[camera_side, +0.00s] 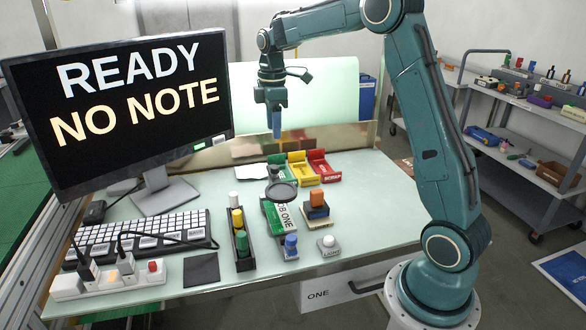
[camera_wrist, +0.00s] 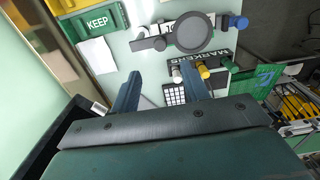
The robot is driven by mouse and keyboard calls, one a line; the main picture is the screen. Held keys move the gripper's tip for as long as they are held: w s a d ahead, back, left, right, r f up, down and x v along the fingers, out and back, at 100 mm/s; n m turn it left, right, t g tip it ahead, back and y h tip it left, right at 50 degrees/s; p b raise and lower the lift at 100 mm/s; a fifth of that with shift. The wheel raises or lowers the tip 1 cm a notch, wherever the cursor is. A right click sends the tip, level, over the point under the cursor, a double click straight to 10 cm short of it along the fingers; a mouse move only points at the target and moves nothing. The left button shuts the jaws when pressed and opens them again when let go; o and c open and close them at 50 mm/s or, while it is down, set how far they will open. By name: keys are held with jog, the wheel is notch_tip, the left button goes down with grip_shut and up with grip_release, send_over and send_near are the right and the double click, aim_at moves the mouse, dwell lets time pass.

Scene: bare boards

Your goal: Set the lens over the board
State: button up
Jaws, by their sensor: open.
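The lens (camera_side: 281,192) is a dark round disc on a short stand, in the middle of the table. It also shows from above in the wrist view (camera_wrist: 190,33), with its arm and base to its left. The green board (camera_side: 285,218), with a white label reading "PCB ONE", lies just in front of the lens and partly behind it in the side view. I cannot tell whether the disc is directly above the board. My gripper (camera_side: 276,124) is high above the back of the table, apart from both. Its fingers (camera_wrist: 159,92) are spread and empty.
Green, yellow and red trays (camera_side: 314,173) stand behind the lens. A marker rack (camera_side: 242,255) is left of the board, and an orange-topped block (camera_side: 317,200) and blue knob (camera_side: 290,243) are at its right and front. The monitor (camera_side: 120,105) reads "READY NO NOTE".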

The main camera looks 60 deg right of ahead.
jog(key=shift+r, duration=1.3)
jog(key=shift+a, duration=0.1)
jog(key=s+a+r+m+t, duration=0.1)
jog(key=s+a+r+m, duration=0.15)
jog(key=s+a, duration=0.35)
jog(key=s+a+r+m+t, duration=0.2)
jog(key=s+a+r, duration=0.2)
jog(key=s+a, duration=0.15)
jog(key=s+a+f+m+t, duration=0.1)
jog(key=s+a+f+m, duration=0.1)
jog(key=s, duration=0.6)
jog(key=s+a+f+m+t, duration=0.1)
jog(key=s+a, duration=0.3)
jog(key=s, duration=0.4)
jog(key=shift+f+m+t, duration=0.3)
jog(key=shift+f+m, duration=0.5)
jog(key=shift+m, duration=0.05)
jog(key=shift+w, duration=0.1)
jog(key=shift+c, duration=0.3)
